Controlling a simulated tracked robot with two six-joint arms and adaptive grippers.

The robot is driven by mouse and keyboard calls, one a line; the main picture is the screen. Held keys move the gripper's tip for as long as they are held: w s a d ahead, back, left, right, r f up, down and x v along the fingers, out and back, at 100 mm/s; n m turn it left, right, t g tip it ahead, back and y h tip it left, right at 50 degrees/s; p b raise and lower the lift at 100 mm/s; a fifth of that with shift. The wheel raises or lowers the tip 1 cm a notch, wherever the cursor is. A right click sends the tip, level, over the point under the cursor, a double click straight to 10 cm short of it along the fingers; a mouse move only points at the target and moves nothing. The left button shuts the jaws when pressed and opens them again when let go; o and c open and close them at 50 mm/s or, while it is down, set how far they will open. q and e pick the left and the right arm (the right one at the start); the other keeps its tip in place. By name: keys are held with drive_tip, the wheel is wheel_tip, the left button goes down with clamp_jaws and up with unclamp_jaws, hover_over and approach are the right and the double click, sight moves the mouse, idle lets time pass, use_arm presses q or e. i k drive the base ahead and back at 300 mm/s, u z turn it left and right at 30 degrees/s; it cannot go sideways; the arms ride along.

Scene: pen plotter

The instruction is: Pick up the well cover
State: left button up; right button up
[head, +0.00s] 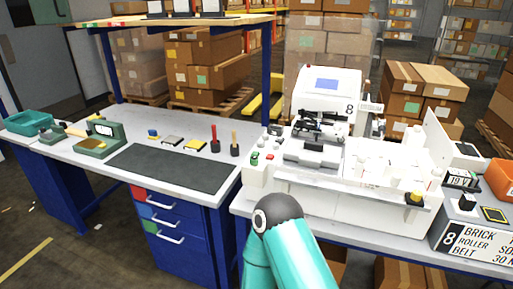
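I cannot tell for certain which item is the well cover. A white plotter-like machine (355,192) with a raised display head (327,86) stands on the right bench, with a black mechanism (318,127) in its middle. Small flat pieces lie at the back of the left bench: a dark grey one (172,141) and a yellow-edged one (195,146). A black square with a yellow frame (494,214) lies on the grey box at the far right. Part of my teal arm rises at the bottom middle, but neither gripper shows.
A dark mat (170,168) covers the left bench's front and is bare. A green device (100,135) and teal tray (30,122) are at left. A grey labelled box (470,230) stands right.

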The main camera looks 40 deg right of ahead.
sight(330, 156)
drive_tip(key=z, duration=0.65)
drive_tip(key=i, duration=0.1)
drive_tip(key=u, duration=1.25)
drive_tip(key=k, duration=1.2)
drive_tip(key=z, duration=0.45)
drive_tip(key=i, duration=1)
drive_tip(key=z, duration=0.85)
drive_tip(key=i, duration=0.4)
drive_tip(key=z, duration=0.2)
drive_tip(key=k, duration=0.8)
drive_tip(key=z, duration=0.15)
drive_tip(key=i, duration=0.65)
